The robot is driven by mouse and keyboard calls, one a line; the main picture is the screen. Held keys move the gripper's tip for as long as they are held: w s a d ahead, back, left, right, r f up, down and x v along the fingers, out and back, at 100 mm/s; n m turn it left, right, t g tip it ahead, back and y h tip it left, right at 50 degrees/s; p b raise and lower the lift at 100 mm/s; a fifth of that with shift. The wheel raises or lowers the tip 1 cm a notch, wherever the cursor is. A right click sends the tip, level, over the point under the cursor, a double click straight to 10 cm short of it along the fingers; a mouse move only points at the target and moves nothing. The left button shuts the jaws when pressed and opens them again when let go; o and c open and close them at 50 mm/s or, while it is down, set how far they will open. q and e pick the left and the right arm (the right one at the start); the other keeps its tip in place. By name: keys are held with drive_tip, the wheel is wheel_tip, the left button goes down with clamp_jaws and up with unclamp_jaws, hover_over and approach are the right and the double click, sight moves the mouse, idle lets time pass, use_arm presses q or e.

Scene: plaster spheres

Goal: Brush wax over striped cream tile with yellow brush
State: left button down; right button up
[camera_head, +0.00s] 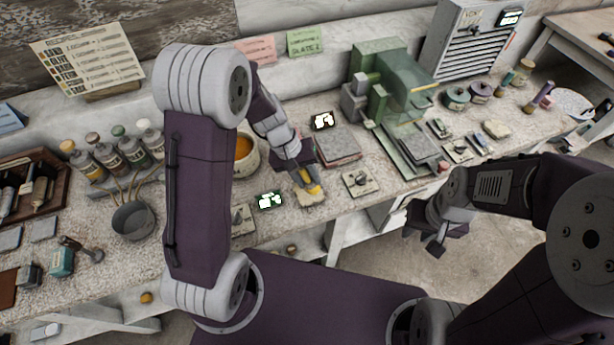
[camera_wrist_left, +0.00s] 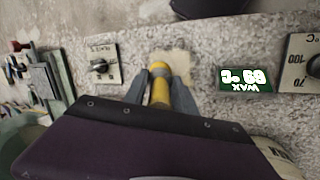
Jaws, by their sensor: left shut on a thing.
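My left gripper (camera_head: 306,181) is shut on the yellow brush (camera_head: 314,189), which also shows between the fingers in the left wrist view (camera_wrist_left: 160,86). A cream tile (camera_head: 308,200) lies on the bench under the brush; it shows beyond the brush tip in the left wrist view (camera_wrist_left: 173,62). The tip is at or just above the tile; contact and stripes cannot be made out. A pot of orange wax (camera_head: 244,148) stands left of the gripper, partly behind my arm. My right gripper (camera_head: 424,240) is open and empty, off the bench's front edge.
A green-lit wax display (camera_wrist_left: 245,79) reads 69 °C. A dial plate (camera_head: 361,183) sits right of the tile, with stacked slabs (camera_head: 337,146) behind. A green machine (camera_head: 405,100) stands further right. Bottles (camera_head: 110,151) and a grey pot (camera_head: 133,221) stand left.

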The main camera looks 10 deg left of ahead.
use_arm(q)
drive_tip(key=shift+w+a+r+p, duration=0.15)
drive_tip(key=shift+w+a+p, duration=0.2)
drive_tip(key=shift+w, duration=0.15)
drive_tip(key=shift+w+a, duration=0.25)
drive_tip(key=shift+w, duration=0.15)
drive_tip(key=shift+w+a, duration=0.2)
drive_tip(key=shift+w, duration=0.15)
drive_tip(key=shift+w+a, duration=0.2)
drive_tip(key=shift+w, duration=0.05)
drive_tip(key=shift+w+f, duration=0.1)
drive_tip(key=shift+f, duration=0.1)
